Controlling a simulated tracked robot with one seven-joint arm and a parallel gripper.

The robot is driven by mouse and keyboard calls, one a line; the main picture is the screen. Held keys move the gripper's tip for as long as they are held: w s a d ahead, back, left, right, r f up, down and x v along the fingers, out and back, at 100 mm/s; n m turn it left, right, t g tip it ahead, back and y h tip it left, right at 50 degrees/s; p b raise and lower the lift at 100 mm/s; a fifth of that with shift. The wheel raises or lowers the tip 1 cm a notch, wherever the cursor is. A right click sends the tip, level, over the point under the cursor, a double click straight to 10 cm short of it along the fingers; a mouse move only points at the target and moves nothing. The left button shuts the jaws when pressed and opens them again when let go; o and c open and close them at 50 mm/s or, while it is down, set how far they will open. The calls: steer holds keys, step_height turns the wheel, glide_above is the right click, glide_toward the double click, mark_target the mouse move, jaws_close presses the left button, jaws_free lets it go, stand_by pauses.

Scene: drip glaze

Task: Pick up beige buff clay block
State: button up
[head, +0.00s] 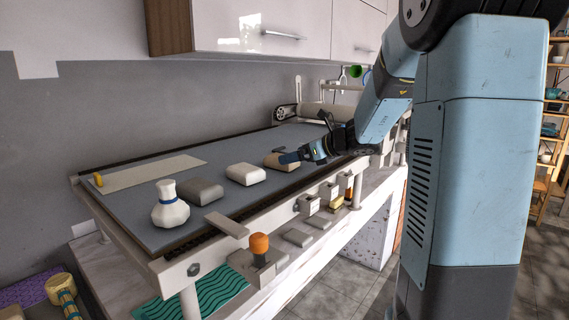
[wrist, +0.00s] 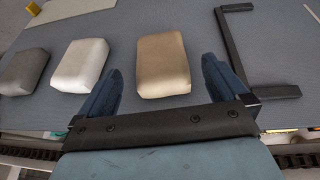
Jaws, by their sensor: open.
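The beige buff clay block (wrist: 163,62) lies on the grey slab table (wrist: 215,112) in the wrist view, between and just beyond my two fingertips. My gripper (wrist: 160,85) is open, with one blue finger on each side of the block's near end. The fingers look apart from the block; their height above the table is hard to tell. In the head view the beige block (head: 279,161) sits at the right end of a row of blocks, partly hidden by my gripper (head: 284,154).
A white block (wrist: 82,65) and a grey block (wrist: 24,71) lie to the left. A black angled bracket (wrist: 240,60) lies close on the right.

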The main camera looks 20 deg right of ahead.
mark_target(277, 160)
steer(key=shift+x, duration=2.7)
steer(key=shift+d, duration=0.1)
steer(key=shift+c, duration=0.3)
steer(key=c, duration=1.2)
steer(key=shift+c, duration=0.5)
steer(key=shift+r, duration=0.15)
